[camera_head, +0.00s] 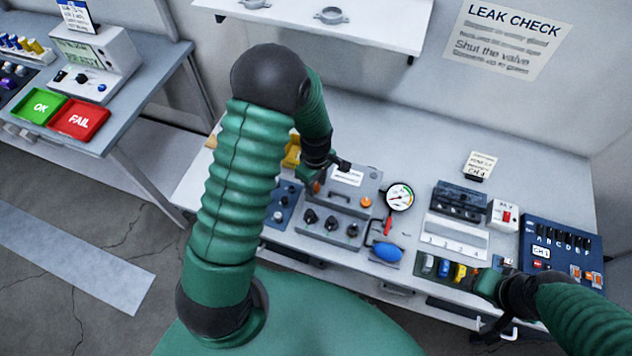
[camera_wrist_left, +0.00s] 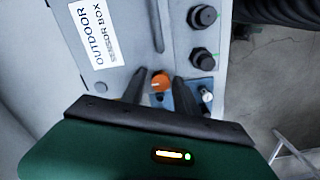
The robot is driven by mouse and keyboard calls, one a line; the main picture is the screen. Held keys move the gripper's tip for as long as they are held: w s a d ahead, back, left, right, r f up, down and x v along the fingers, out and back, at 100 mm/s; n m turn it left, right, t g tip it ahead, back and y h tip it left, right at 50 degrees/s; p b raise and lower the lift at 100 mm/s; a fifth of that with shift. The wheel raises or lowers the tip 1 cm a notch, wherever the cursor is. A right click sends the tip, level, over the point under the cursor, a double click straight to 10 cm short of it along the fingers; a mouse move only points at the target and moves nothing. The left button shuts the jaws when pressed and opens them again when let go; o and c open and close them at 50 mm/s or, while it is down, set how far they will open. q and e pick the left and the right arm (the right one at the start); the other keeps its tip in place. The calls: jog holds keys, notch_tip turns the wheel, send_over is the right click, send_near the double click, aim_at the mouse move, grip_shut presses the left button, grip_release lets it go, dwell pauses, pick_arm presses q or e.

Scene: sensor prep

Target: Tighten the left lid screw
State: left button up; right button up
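The grey outdoor sensor box (camera_head: 345,212) stands on the bench, with a white label on its lid. The left lid screw (camera_head: 316,187) has an orange head, and another orange screw (camera_head: 366,202) sits at the lid's right side. My left gripper (camera_head: 317,182) is at the left screw, partly hidden by its own arm. In the left wrist view, the orange left screw (camera_wrist_left: 160,84) shows between the two dark fingers (camera_wrist_left: 160,76), which look apart with narrow gaps beside it. My right gripper (camera_head: 488,280) is near the bench's front edge; its fingers are unclear.
A round gauge (camera_head: 399,197), red-handled tool (camera_head: 387,226) and blue bulb (camera_head: 387,252) lie right of the box. Black knobs (camera_head: 331,222) line its front. A tray of coloured parts (camera_head: 443,268) and a blue lettered panel (camera_head: 560,250) are farther right.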

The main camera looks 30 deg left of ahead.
pick_arm(q)
jog(key=shift+a, duration=0.1)
grip_shut()
